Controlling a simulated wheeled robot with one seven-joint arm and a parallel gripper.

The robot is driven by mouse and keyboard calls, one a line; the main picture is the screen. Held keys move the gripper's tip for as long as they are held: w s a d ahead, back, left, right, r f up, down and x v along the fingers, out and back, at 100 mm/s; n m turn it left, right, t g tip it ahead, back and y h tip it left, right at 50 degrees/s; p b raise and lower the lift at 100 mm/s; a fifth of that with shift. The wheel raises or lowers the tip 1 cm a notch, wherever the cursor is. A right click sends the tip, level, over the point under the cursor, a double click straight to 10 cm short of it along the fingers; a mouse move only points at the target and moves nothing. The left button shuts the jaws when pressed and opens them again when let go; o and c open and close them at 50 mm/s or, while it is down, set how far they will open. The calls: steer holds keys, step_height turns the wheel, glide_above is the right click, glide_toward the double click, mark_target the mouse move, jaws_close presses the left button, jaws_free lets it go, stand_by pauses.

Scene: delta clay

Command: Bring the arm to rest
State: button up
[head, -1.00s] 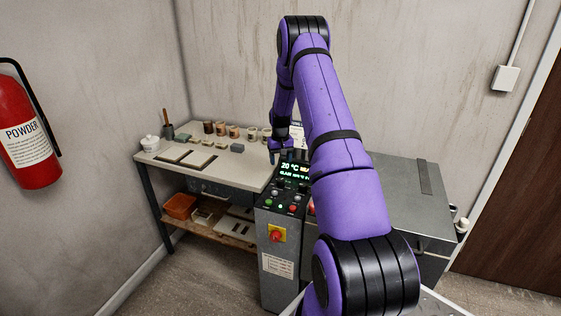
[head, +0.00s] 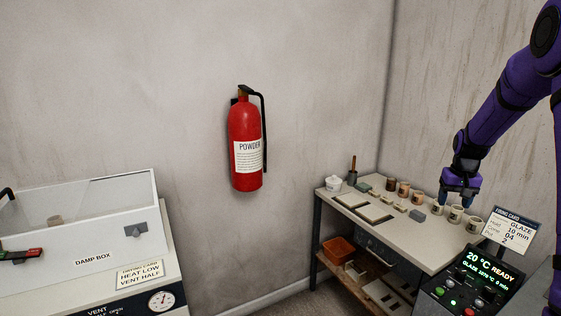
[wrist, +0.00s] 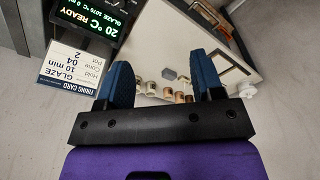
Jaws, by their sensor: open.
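My purple arm comes in at the right side of the head view. My gripper (head: 459,198) points down in front of the far end of the worktable, above the control panel side. In the wrist view my gripper (wrist: 163,80) shows two blue fingers standing well apart with nothing held between them. Beyond the fingers are the worktable and several small cups. Part of my arm lies outside the head view.
The control panel (head: 468,283) reads 20 °C READY, with a firing card (head: 507,232) above it. Cups and tiles stand on the worktable (head: 405,243). A fire extinguisher (head: 245,145) hangs on the wall. A damp box (head: 88,215) stands at left.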

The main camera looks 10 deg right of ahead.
steer(key=s+a+r+n+t, duration=0.2)
steer(key=s+a+r, duration=1.1)
steer(key=a+r, duration=0.4)
steer(key=s+a+n+t, duration=0.1)
steer(key=s+a, duration=0.4)
steer(key=s, duration=0.5)
steer(key=s+a+r+n+t, duration=0.1)
steer(key=s+a, duration=0.5)
steer(key=s, duration=0.5)
steer(key=shift+s+r+y, duration=0.25)
steer(key=shift+r+y, duration=0.05)
steer(key=shift+a, duration=0.1)
